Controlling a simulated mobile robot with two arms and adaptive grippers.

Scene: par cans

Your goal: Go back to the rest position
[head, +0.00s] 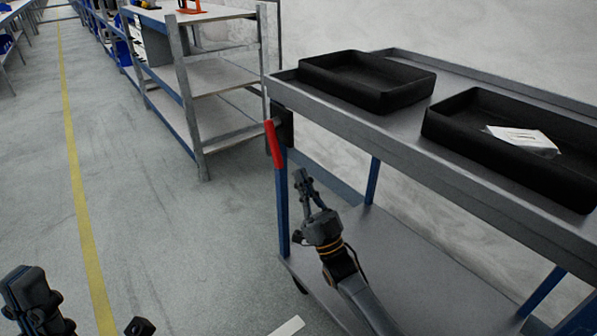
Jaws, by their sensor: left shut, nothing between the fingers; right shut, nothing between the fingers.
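My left gripper (28,284) is at the bottom left corner, partly cut off by the frame edge. It is dark, shut and empty, above the grey floor. My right gripper (303,181) points up and away in the middle of the view, in front of the cart's left end and below its top level. Its fingers are together with nothing between them. Neither gripper appears to be holding any object.
A grey cart (450,168) with blue legs and a red handle (273,145) stands at right. Two black trays (345,91) (455,126) sit on it; the right one holds a white packet (522,140). A shelf bench (218,76) stands behind. Floor at left, with a yellow line (75,160), is clear.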

